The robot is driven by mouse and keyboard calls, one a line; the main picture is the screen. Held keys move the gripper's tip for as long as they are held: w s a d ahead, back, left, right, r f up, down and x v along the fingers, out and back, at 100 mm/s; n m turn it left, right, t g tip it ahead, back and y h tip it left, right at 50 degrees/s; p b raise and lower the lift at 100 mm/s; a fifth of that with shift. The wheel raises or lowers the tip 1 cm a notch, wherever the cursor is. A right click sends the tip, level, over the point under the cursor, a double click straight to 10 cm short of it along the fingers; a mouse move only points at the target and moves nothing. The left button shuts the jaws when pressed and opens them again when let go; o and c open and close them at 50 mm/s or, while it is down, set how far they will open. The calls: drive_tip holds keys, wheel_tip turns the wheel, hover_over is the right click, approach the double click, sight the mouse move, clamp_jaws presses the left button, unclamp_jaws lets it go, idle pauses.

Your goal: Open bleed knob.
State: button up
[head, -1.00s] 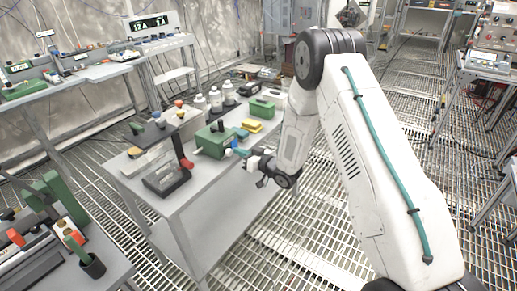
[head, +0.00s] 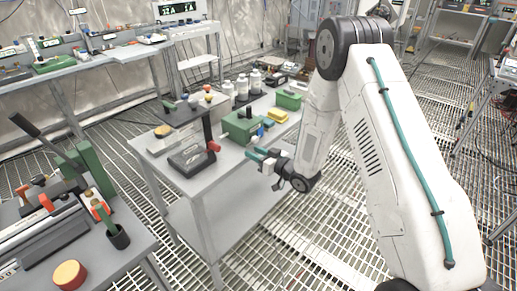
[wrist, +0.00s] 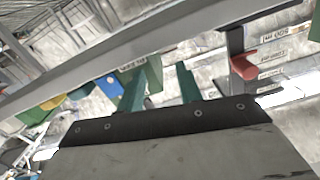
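I cannot tell for sure which part is the bleed knob. On the grey bench a green box (head: 240,125) carries a small blue knob (head: 259,132) on its right side. Left of it, a red knob (head: 214,146) sits on a dark upright post beside a black box (head: 192,160). My gripper (head: 262,155) is at the bench's right edge, in front of the green box. In the wrist view its two teal fingers (wrist: 160,74) are apart with nothing between them. A red handle (wrist: 244,68) shows beyond them to the right.
Several white bottles (head: 242,86), a yellow block (head: 278,116) and a green case (head: 289,99) stand farther back on the bench. Another bench with a red-orange disc (head: 69,275) and a black cup (head: 118,237) is at lower left.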

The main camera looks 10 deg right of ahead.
drive_tip(key=s+d, duration=0.2)
drive_tip(key=d, duration=0.4)
drive_tip(key=shift+s+d+r+m+t+h, duration=0.25)
drive_tip(key=shift+s+r+m+t+h, duration=0.05)
drive_tip(key=shift+r+t, duration=0.1)
drive_tip(key=v, duration=0.7)
drive_tip(key=shift+s+d, duration=0.25)
drive_tip(key=shift+s, duration=0.05)
